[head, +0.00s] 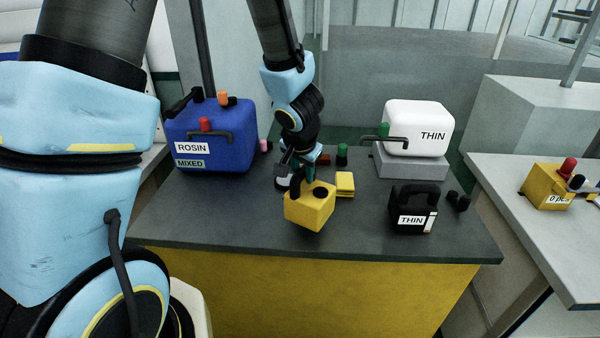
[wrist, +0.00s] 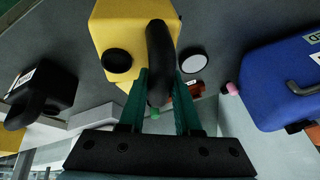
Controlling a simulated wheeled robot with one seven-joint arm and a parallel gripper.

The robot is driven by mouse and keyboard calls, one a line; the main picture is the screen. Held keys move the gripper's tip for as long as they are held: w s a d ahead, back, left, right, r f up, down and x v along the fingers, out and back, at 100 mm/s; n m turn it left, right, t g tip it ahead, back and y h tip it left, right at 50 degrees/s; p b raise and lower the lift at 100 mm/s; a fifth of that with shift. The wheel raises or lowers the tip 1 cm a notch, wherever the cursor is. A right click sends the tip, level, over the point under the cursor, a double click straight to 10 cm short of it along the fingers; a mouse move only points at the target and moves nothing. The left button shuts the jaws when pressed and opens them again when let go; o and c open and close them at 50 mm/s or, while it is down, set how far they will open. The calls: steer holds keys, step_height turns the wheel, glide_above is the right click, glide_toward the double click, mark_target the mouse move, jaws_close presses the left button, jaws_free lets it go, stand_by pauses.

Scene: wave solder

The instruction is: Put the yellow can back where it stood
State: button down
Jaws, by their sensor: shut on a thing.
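The yellow can (head: 309,213), a boxy can with a black cap and a black handle, is at the middle of the dark-topped table in the head view. My gripper (head: 303,176) is shut on its black handle from above. The can looks tilted and seems to hang just over the tabletop; the gap below it is hard to judge. In the wrist view the yellow can (wrist: 120,30) fills the top middle, with its handle between the green fingers of my gripper (wrist: 160,78). No marked spot for the can is clear to me.
A blue ROSIN can (head: 222,135) stands back left. A black THIN can (head: 412,212) stands right, with a white THIN can (head: 417,125) on a grey block behind. A yellow block (head: 345,184) and green bottle (head: 342,154) are close behind. Another yellow container (head: 545,187) sits on the right bench.

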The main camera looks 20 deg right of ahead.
mark_target(303, 187)
steer(key=shift+w+r, duration=0.1)
steer(key=shift+r, duration=0.05)
steer(key=shift+f+b, duration=0.5)
steer(key=shift+f, duration=0.5)
steer(key=shift+f+b, duration=0.5)
steer(key=shift+f, duration=0.1)
stand_by(0.4)
jaws_free()
stand_by(0.6)
steer(key=shift+r+p, duration=0.4)
steer(key=shift+p, duration=0.05)
steer(key=shift+r+p, duration=3.1)
steer(key=shift+p, duration=0.45)
